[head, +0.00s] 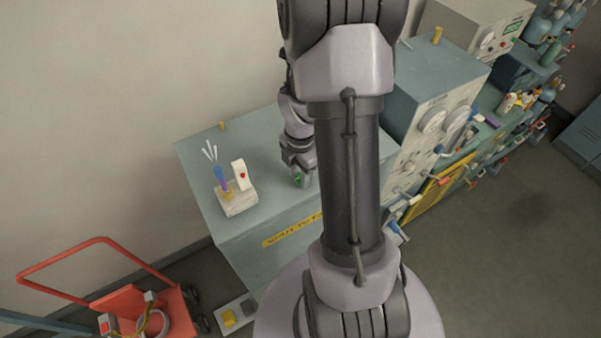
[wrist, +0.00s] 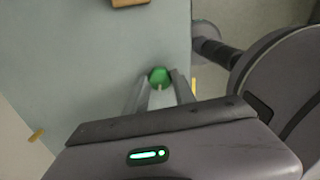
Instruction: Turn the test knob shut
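A round green knob (wrist: 159,76) shows in the wrist view, over the blue-grey top of a cabinet. I take it to be the test knob. My gripper (wrist: 160,84) has its two fingers apart, one on each side of the knob, with the tips close to it. I cannot tell whether they touch it. In the head view my gripper (head: 302,178) points down at the cabinet top (head: 272,145), and a bit of green shows at its fingertips. The knob's lower side and its marking are hidden.
A pale block (head: 240,203) with a white upright piece and blue and purple sticks stands left of my gripper. A taller cabinet (head: 420,90) with gauges stands to the right. A red cart (head: 125,300) is on the floor at lower left.

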